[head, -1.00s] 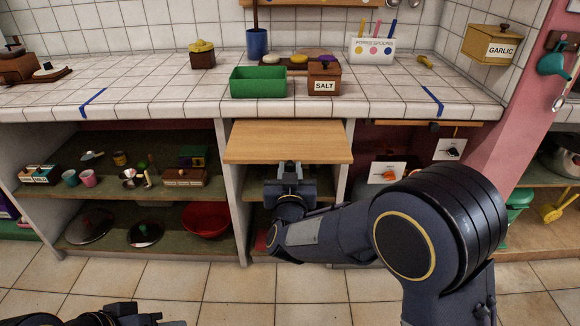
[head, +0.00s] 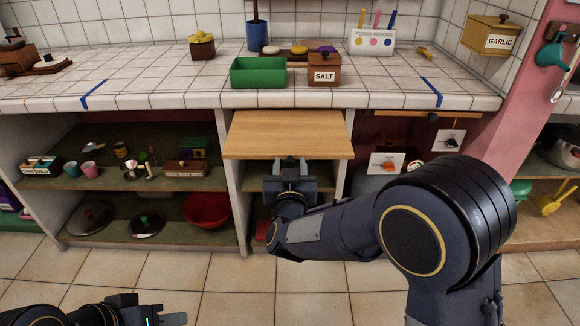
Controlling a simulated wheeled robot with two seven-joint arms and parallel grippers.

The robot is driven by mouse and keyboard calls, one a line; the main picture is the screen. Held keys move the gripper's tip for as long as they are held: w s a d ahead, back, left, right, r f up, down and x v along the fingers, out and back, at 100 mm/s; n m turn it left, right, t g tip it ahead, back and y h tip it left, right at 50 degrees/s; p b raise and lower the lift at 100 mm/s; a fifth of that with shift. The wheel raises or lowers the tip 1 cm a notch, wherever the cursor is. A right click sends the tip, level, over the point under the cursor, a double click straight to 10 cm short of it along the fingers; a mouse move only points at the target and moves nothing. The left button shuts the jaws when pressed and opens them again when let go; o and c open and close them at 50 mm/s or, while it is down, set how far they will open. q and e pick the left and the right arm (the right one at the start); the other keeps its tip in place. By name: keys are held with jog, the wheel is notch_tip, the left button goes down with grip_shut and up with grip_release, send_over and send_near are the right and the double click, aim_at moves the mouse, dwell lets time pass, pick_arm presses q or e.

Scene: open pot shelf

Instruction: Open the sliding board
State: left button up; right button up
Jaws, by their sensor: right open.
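The sliding board (head: 288,136) is a light wooden panel that sticks out from under the tiled counter in the middle of the head view. My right gripper (head: 290,166) is below the board's front edge, pointing at the cabinet. It is open; its fingertips are partly hidden by the board, and I cannot tell whether they touch it. My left gripper (head: 165,318) is low at the bottom left, away from the board and near the floor. Its finger opening is not clear.
The tiled counter (head: 140,75) above holds a green bin (head: 258,73) and a salt box (head: 324,69). Left of the board are open shelves with cups, lids and a red bowl (head: 207,210). The tiled floor (head: 190,275) in front is clear.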

jog(key=s, duration=0.7)
jog(key=shift+s+p, duration=0.35)
jog(key=shift+s, duration=0.05)
jog(key=s+d+r+m+g+y, duration=0.15)
jog(key=s+d+g+y, duration=0.4)
jog(key=d, duration=0.55)
jog(key=s+d+f+g+h, duration=0.1)
jog(key=s+d+f+g, duration=0.15)
jog(key=s, duration=0.45)
jog(key=s+d+f+g, duration=0.1)
jog(key=s+d+g, duration=0.1)
jog(key=s+d, duration=0.35)
jog(key=s+d+f+g+h, duration=0.1)
jog(key=s+d+f+g, duration=0.1)
jog(key=s, duration=0.6)
notch_tip(320, 180, up, 22)
jog(key=p, duration=2.1)
jog(key=shift+a+f, duration=0.2)
jog(key=shift+f, duration=0.05)
